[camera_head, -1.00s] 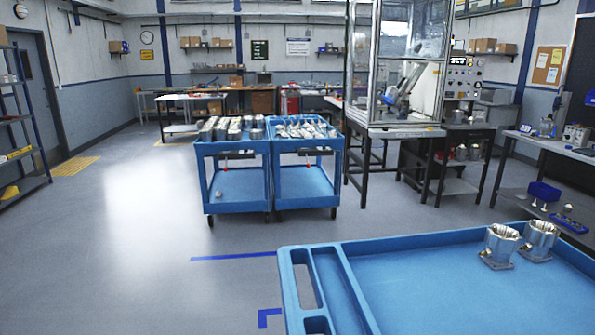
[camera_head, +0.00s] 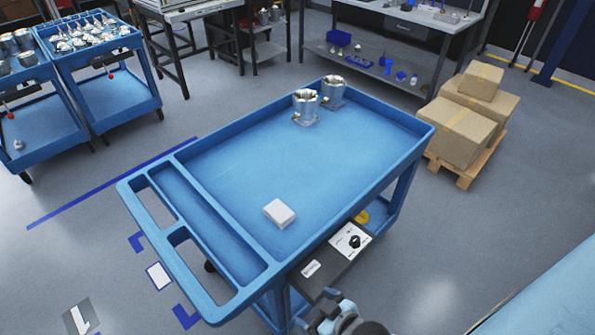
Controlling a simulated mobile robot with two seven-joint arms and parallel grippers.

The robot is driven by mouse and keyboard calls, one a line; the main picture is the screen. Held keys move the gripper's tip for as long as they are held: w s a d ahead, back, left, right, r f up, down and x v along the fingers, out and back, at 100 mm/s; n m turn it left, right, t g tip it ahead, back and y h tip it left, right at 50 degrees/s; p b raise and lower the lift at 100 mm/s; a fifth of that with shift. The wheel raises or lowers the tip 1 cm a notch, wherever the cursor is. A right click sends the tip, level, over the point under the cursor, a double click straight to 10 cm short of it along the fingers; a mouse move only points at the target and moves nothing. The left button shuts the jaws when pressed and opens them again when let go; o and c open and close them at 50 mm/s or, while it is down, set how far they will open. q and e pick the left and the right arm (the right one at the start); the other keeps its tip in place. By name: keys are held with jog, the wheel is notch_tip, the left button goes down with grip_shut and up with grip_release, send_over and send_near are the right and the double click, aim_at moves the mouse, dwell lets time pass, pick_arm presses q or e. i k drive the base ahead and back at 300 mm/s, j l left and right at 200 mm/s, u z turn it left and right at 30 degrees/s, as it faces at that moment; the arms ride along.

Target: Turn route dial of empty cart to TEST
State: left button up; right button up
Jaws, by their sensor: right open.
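The near blue cart (camera_head: 285,180) fills the middle of the view. Its tray carries two shiny metal housings (camera_head: 305,107) (camera_head: 333,91) at the far end and a small white block (camera_head: 279,213) nearer the handle. On the cart's near right side is a dark panel (camera_head: 326,268) with a white plate and a black route dial (camera_head: 354,241). The dial's lettering is too small to read. My right gripper (camera_head: 328,308) is at the bottom edge, below the panel and apart from the dial. It is open and partly cut off. My left gripper is out of view.
Two blue carts (camera_head: 118,96) loaded with metal parts stand at the upper left. Cardboard boxes (camera_head: 462,130) sit on a wooden pallet (camera_head: 460,177) to the right. A workbench (camera_head: 405,75) is behind.

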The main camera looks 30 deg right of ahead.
aim_at(355, 243)
jog(key=z, duration=0.9)
jog(key=k+l+z, duration=0.1)
jog(key=z, duration=0.35)
jog(key=k+l+z, duration=0.1)
jog(key=z, duration=0.4)
